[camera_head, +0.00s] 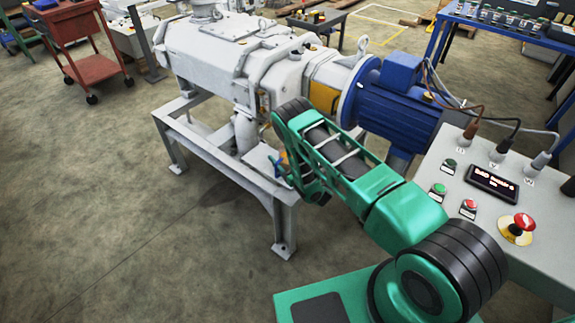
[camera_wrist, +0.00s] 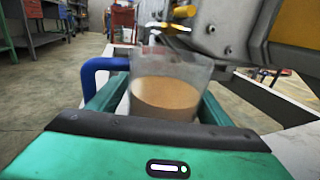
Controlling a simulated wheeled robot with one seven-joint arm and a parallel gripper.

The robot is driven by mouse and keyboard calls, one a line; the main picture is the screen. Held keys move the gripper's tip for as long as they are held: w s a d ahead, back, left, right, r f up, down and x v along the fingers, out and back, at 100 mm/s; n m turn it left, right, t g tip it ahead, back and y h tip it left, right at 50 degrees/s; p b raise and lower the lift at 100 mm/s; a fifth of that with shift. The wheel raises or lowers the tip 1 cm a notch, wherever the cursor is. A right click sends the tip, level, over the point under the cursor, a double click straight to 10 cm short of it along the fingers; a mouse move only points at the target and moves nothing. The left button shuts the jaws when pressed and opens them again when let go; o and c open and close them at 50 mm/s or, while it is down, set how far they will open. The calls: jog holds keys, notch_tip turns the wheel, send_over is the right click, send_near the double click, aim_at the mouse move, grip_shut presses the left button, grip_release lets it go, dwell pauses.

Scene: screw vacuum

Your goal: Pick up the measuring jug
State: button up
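The measuring jug (camera_wrist: 172,68) is a clear vessel with a blue handle (camera_wrist: 93,78) on its left in the wrist view. It stands about upright and holds brown liquid (camera_wrist: 165,95). My green gripper (camera_wrist: 168,100) has one finger on each side of the jug, close to its walls. I cannot tell whether the fingers press on it. The jug's lower part is hidden behind the gripper body. In the head view my gripper (camera_head: 300,185) is beside the pump frame, below the pump, and only a bit of the blue handle (camera_head: 280,162) shows there.
The grey vacuum pump (camera_head: 225,55) with its blue motor (camera_head: 395,100) sits on a grey steel frame (camera_head: 225,160) close around my gripper. A control panel (camera_head: 480,190) with cables stands at right. A red cart (camera_head: 75,30) is far left. The floor at left is clear.

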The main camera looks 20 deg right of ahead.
jog(key=shift+d, duration=0.45)
jog(key=c, duration=1.2)
jog(key=shift+r, duration=0.15)
jog(key=shift+s+a+r, duration=0.3)
jog(key=shift+a+r, duration=1.5)
jog(key=shift+a, duration=0.1)
jog(key=shift+s+a+r, duration=0.35)
jog(key=shift+a+r, duration=1.4)
jog(key=shift+a, duration=0.1)
jog(key=shift+s+a+r, duration=0.3)
jog(key=shift+a+r, duration=1.5)
jog(key=shift+a, duration=0.1)
